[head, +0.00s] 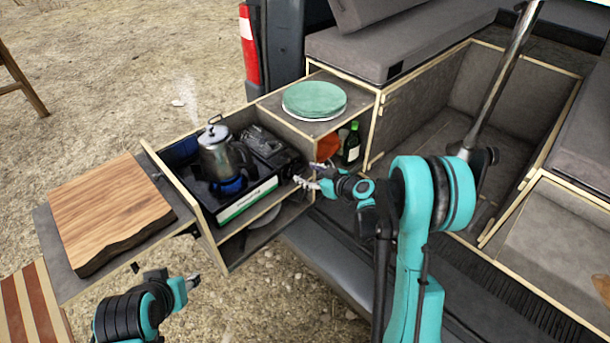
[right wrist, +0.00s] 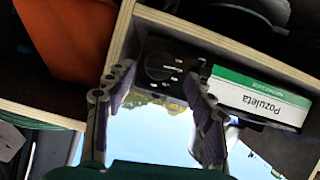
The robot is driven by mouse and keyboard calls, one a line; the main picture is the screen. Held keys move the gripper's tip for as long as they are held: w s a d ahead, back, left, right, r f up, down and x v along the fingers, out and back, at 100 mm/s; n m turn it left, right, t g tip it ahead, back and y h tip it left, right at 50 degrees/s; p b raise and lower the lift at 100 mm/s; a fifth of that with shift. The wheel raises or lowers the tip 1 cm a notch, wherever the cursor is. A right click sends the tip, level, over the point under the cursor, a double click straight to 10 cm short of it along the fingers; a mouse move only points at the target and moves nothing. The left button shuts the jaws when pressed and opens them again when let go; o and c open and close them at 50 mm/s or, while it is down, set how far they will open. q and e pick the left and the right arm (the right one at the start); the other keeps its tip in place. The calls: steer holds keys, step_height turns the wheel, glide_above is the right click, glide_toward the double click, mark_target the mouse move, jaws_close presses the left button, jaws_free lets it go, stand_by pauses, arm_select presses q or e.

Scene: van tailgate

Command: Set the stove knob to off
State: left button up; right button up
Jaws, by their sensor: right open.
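The stove (head: 247,204) sits in the pulled-out drawer, with a green and white label on its front. A steaming metal kettle (head: 217,158) stands on it, with blue showing under its base. In the right wrist view, upside down, the dark round stove knob (right wrist: 160,66) shows beside the label. My right gripper (head: 307,184) is at the right end of the stove front. Its open fingers (right wrist: 162,92) lie either side of the knob in the picture; contact is not visible. I cannot make out the knob in the head view. My left gripper (head: 192,282) is low, away from the stove.
A wooden cutting board (head: 105,208) lies on the side shelf at left. A green plate stack (head: 314,98) sits on the cabinet top. A dark green bottle (head: 352,146) and an orange item (head: 327,146) stand in the cubby behind my right gripper. The drawer walls (head: 187,205) frame the stove.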

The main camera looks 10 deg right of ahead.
steer(key=shift+x, duration=0.9)
steer(key=c, duration=1.2)
steer(key=shift+o, duration=0.2)
